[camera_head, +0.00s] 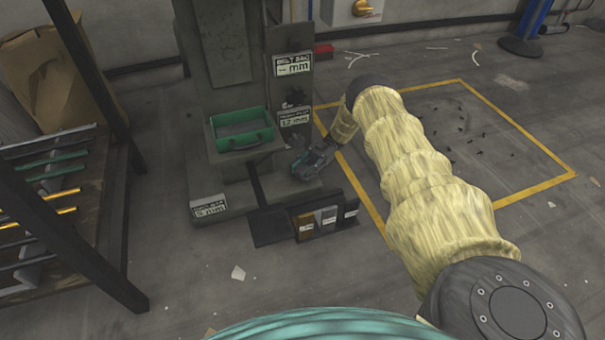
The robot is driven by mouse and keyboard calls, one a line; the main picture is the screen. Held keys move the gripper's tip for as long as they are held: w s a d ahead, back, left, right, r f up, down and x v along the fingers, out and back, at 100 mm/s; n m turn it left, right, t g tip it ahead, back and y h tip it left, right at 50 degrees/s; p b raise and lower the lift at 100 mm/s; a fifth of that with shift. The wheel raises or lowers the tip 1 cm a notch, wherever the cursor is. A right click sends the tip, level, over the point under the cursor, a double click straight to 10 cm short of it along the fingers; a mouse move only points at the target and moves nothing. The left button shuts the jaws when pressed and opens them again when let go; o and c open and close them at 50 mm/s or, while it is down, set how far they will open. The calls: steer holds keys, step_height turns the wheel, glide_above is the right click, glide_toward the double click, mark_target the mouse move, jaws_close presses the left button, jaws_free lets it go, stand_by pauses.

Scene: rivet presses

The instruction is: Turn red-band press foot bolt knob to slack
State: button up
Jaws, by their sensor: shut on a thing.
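A grey press (224,50) stands at the upper centre on a stepped base (208,188). I cannot make out a red band on the part of it that shows. My gripper (301,168) is low at the right side of the press foot, reaching in from the right, with its fingers pointing left and down. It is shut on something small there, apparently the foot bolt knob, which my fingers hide. I cannot tell how the knob is turned.
A green tray (242,142) sits on the press front. A dark stand with small tagged blocks (304,225) is just below my gripper. A rack (50,200) fills the left. A yellow-outlined floor area (480,130) lies right; open floor is in front.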

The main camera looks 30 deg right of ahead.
steer(key=shift+g, duration=0.3)
steer(key=o, duration=1)
steer(key=shift+o, duration=0.2)
steer(key=shift+r+p, duration=0.1)
steer(key=shift+p, duration=0.3)
